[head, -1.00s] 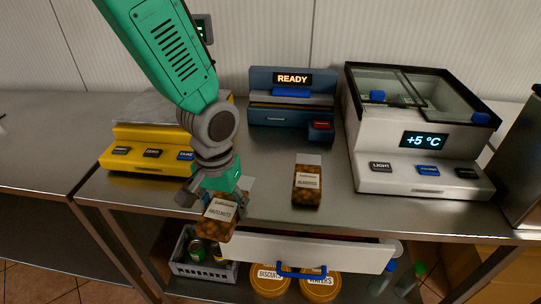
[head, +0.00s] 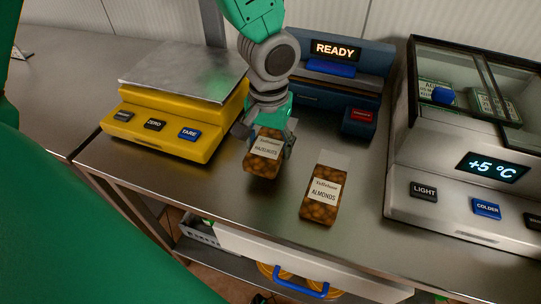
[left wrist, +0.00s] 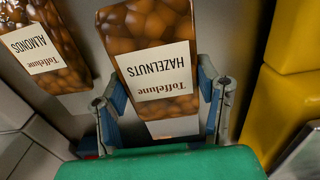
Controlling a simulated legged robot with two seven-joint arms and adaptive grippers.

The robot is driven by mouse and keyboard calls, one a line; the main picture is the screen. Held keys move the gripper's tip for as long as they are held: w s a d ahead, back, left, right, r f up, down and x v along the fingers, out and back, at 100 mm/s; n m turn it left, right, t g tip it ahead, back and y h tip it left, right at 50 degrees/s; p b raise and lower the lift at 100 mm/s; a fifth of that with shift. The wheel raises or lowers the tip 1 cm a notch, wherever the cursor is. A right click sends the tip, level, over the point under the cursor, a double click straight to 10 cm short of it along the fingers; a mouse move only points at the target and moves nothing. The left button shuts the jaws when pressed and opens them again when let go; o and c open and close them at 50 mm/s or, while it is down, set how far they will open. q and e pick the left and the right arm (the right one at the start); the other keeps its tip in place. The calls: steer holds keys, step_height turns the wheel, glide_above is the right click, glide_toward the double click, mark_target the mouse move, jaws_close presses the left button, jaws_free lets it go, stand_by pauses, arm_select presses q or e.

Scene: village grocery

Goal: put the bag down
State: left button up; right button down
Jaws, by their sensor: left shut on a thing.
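The bag of hazelnuts (head: 263,158) is brown with a white label. My left gripper (head: 267,135) is shut on its upper part, and the bag hangs upright over the counter between the yellow scale and the almonds. Whether its base touches the counter I cannot tell. In the left wrist view the hazelnuts bag (left wrist: 152,65) sits between the two fingers (left wrist: 160,105). The counter (head: 215,190) is bare steel around it. My right gripper does not show.
The yellow scale (head: 172,120) is to the left, the blue READY machine (head: 345,85) behind, and the white cooler (head: 450,215) to the right. An open drawer (head: 290,262) juts out below the counter's front edge.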

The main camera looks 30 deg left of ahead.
mark_target(268, 145)
arm_select(q)
step_height(268, 145, down, 4)
steer(key=shift+s+r+b, duration=0.1)
steer(key=shift+r+b, duration=0.05)
steer(key=shift+b, duration=0.2)
steer(key=o, duration=1.2)
step_height(268, 145, up, 12)
steer(key=shift+r+p, duration=0.1)
steer(key=shift+p, duration=1)
